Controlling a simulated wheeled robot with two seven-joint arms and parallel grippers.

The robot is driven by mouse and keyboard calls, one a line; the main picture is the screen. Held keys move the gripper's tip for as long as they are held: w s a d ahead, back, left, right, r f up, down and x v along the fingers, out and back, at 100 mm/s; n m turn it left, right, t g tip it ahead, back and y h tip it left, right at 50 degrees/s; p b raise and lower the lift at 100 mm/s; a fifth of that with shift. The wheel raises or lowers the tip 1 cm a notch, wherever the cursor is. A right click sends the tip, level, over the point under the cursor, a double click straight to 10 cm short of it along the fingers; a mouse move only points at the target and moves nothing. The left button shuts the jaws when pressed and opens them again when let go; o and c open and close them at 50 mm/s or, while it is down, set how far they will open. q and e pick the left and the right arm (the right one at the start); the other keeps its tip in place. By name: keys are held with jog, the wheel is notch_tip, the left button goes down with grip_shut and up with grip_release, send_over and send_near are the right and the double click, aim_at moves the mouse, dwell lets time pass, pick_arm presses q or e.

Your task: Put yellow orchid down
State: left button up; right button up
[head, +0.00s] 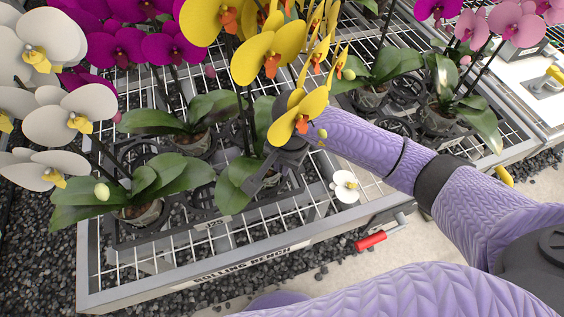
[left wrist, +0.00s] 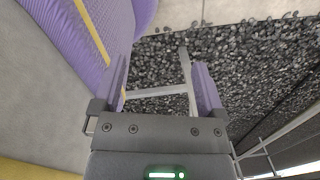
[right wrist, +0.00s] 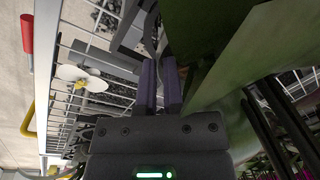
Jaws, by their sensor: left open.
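The yellow orchid (head: 265,55) stands at the bench's front middle, its blooms high on the stem and its leaves (head: 233,188) low beside my right gripper (head: 262,184). Its pot is hidden behind leaves and gripper. In the right wrist view my right gripper's fingers (right wrist: 160,84) are close together, with large green leaves (right wrist: 238,55) right against them; the part of the plant between them is hidden. My left gripper (left wrist: 158,85) is open and empty, over dark gravel beside the bench, and is outside the head view.
The rolling bench (head: 300,238) has a wire mesh top and black pot trays (head: 205,222). A white orchid (head: 135,205), a magenta orchid (head: 190,135) and several others surround the gripper. A loose white flower (head: 345,186) lies right of it. A red-handled lever (head: 370,240) sticks out in front.

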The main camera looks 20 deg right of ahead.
jog(key=o, duration=0.4)
pick_arm(q)
jog(key=shift+w+d, duration=0.1)
jog(key=shift+d, duration=0.15)
jog(key=shift+w+d+r+t+p, duration=0.15)
jog(key=shift+w+d+r+p, duration=0.25)
jog(key=shift+r+p, duration=0.25)
jog(key=shift+w+d+r+t+p, duration=0.15)
jog(key=shift+w+d+r+p, duration=0.15)
jog(key=shift+w+r+p, duration=0.25)
pick_arm(e)
jog(key=r, duration=0.8)
jog(key=shift+s+d, duration=0.25)
jog(key=shift+s, duration=0.1)
pick_arm(q)
jog(key=shift+s, duration=0.15)
pick_arm(e)
jog(key=shift+f, duration=0.1)
